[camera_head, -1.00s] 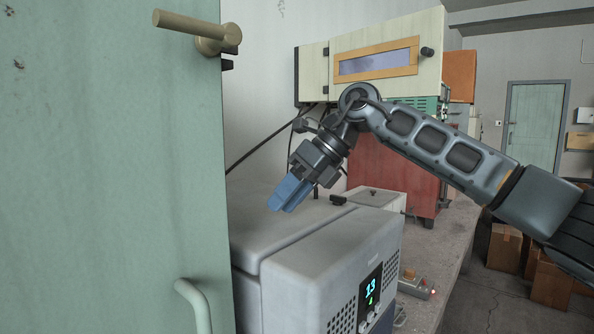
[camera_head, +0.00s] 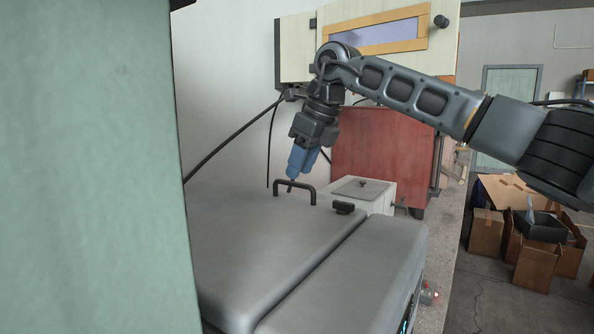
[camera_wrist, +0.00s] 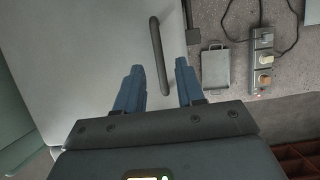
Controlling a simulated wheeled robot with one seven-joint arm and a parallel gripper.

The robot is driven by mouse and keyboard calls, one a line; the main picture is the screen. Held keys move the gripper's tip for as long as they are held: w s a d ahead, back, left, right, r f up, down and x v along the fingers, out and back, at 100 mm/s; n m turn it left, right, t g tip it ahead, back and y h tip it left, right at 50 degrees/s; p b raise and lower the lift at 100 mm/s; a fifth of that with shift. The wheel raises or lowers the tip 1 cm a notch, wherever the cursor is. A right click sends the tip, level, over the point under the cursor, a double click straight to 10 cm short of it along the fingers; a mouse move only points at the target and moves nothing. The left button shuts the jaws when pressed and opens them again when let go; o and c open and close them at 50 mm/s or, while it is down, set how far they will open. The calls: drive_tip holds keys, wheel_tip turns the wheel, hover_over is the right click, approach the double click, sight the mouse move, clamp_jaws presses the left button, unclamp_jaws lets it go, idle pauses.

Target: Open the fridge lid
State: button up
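The fridge is a grey chest on the bench, and its flat lid (camera_head: 260,225) is closed. A dark bar handle (camera_head: 308,187) stands on the lid near its far edge. My gripper (camera_head: 292,180) points down with its blue fingers at the handle. In the wrist view the fingers of my gripper (camera_wrist: 157,75) are apart, and the dark handle (camera_wrist: 160,55) runs lengthwise between them, with a gap on each side. I cannot tell exactly how far the fingertips reach down beside the bar.
A green door panel (camera_head: 90,170) fills the left side. A small white box (camera_head: 362,192) and a red cabinet (camera_head: 378,155) stand beyond the fridge. In the wrist view, a power strip (camera_wrist: 262,60) and a small grey tray (camera_wrist: 215,69) lie on the bench. Cardboard boxes (camera_head: 487,232) are on the floor.

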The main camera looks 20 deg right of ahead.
drive_tip(key=shift+x, duration=1.25)
drive_tip(key=shift+c, duration=0.5)
clamp_jaws()
